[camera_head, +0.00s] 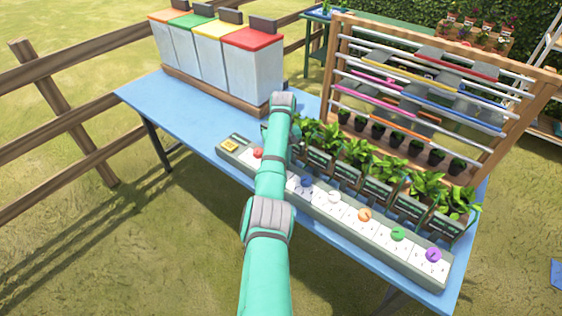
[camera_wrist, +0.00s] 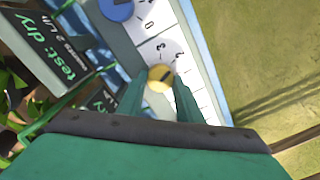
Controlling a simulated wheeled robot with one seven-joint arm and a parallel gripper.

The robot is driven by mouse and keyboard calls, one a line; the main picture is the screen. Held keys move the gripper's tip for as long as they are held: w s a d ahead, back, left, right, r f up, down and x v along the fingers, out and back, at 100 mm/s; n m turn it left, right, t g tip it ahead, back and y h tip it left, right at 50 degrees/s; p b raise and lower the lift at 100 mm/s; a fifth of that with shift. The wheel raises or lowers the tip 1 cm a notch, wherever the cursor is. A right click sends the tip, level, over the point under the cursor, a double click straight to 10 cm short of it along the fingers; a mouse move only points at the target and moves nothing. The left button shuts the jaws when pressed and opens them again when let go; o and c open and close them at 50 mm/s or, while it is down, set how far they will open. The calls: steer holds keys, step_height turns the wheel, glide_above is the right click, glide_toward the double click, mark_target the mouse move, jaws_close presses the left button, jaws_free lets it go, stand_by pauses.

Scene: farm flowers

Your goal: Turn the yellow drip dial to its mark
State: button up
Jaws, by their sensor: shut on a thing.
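The yellow dial (camera_wrist: 160,76) sits on a white numbered plate (camera_wrist: 155,32) in the wrist view. A short dark line shows on its face, and the figures 2 and 3 are readable beside it. The fingers of my gripper (camera_wrist: 162,97) stand on either side of the dial and are shut on it. A dark card (camera_wrist: 45,42) reading "test: dry" and what looks like "needs 2 L/h" stands to the left. A second card (camera_wrist: 104,98) is mostly hidden by the finger. In the head view my arm hides the yellow dial and the gripper.
The grey dial strip (camera_head: 325,215) runs along the blue table (camera_head: 178,108), with red, blue (camera_wrist: 116,10), orange (camera_head: 364,215), green and purple (camera_head: 433,255) dials. Potted plants (camera_head: 390,182) with cards stand close behind it. Lidded bins (camera_head: 250,75) and a wooden rack stand farther back.

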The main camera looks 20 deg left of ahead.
steer(key=shift+d, duration=0.15)
steer(key=o, duration=1)
steer(key=shift+o, duration=0.2)
step_height(320, 180, up, 11)
steer(key=shift+f, duration=0.15)
steer(key=shift+w, duration=0.15)
